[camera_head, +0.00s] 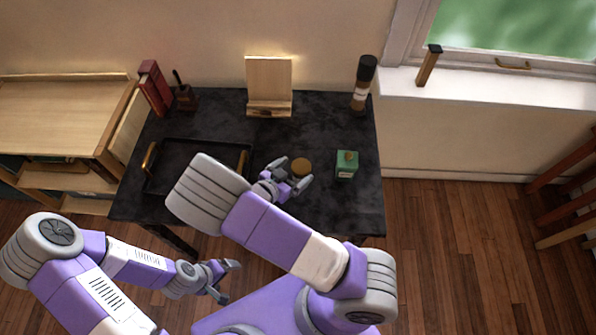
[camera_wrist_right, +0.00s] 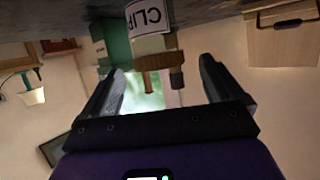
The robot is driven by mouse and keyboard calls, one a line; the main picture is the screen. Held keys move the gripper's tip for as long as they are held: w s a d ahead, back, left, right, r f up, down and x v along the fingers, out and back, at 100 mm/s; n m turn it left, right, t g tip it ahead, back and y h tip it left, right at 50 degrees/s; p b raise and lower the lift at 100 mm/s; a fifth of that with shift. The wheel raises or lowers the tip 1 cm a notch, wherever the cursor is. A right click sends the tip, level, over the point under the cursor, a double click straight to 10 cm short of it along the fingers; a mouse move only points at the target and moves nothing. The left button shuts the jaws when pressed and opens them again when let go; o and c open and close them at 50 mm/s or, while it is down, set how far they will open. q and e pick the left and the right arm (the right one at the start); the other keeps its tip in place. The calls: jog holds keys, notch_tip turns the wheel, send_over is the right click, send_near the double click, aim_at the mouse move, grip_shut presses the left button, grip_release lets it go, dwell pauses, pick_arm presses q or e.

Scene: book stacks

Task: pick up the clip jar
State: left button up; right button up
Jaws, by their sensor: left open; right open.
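The clip jar (camera_head: 301,166) stands on the dark table, its round brown lid showing in the head view. In the right wrist view, which looks upside down, its white label (camera_wrist_right: 150,18) reads "CLIP" at the top. My right gripper (camera_head: 290,173) is open and close beside the jar, with its fingers pointing toward it. In the wrist view the two fingers (camera_wrist_right: 160,78) are spread with nothing gripped between them. Whether a finger touches the jar I cannot tell. My left gripper (camera_head: 228,281) is open and empty, low in front of the table.
A green box-shaped container (camera_head: 346,166) stands just right of the jar. A black tray (camera_head: 190,185) with handles lies left, partly hidden by my right arm. A wooden stand (camera_head: 268,85), red books (camera_head: 153,85), a pen holder (camera_head: 185,98) and a dark-topped bottle (camera_head: 362,82) line the back.

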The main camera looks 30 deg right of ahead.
aim_at(301, 167)
jog(key=b+x, duration=0.2)
jog(key=x, duration=0.4)
jog(key=shift+s, duration=0.1)
jog(key=shift+r, duration=0.1)
jog(key=c, duration=1.1)
